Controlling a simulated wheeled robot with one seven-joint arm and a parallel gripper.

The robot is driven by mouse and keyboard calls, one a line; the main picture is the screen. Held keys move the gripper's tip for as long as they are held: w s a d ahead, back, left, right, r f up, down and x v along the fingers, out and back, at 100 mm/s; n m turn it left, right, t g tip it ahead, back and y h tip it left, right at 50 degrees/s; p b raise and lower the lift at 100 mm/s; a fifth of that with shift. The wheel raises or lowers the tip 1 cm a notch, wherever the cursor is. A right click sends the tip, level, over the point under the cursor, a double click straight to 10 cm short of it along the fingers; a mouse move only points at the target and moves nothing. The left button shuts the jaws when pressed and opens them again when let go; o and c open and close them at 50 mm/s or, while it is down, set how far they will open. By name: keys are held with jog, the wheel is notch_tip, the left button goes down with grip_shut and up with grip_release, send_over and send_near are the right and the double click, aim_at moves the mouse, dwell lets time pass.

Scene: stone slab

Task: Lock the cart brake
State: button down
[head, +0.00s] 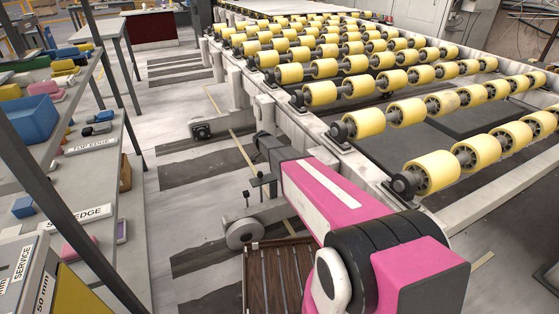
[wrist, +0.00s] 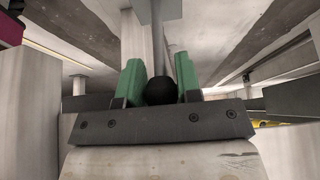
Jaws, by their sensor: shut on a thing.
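In the wrist view my gripper (wrist: 160,78) has its two green fingers on either side of a black ball knob (wrist: 160,92), shut on it. The knob sits at the end of a thin grey lever (wrist: 158,50), which runs up the picture to a pale plate. In the head view my pink arm reaches forward along the side of the roller table, and its far end hides the gripper tips and the held knob. A grey wheel (head: 240,235) stands on the floor left of my arm, with small black-topped posts (head: 247,196) above it.
The roller table (head: 355,160) with yellow rollers fills the right. A shelf rack (head: 100,190) with labelled trays and a blue bin (head: 28,119) stands at the left. A brown slatted piece (head: 272,280) lies below my arm. Striped floor is open between rack and table.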

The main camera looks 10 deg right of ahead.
jog(key=shift+s+a+f, duration=0.2)
jog(key=shift+a, duration=0.35)
jog(key=shift+s+a+f, duration=0.15)
jog(key=shift+a, duration=0.35)
jog(key=c, duration=0.8)
grip_release()
jog(key=shift+r, duration=0.1)
jog(key=v, duration=1)
jog(key=shift+r, duration=0.25)
jog(key=shift+a, duration=0.1)
jog(key=s+d+r+n+y, duration=0.1)
jog(key=s+d+n, duration=0.3)
jog(key=s, duration=0.7)
jog(key=s+d+r+n+g+y, duration=0.1)
jog(key=s+d+n, duration=0.3)
jog(key=s, duration=0.7)
jog(key=s+d+r+n+y, duration=0.2)
jog(key=s+d+n, duration=0.3)
jog(key=s, duration=0.6)
jog(key=shift+r+n+g+y, duration=0.4)
jog(key=shift+n+y, duration=0.3)
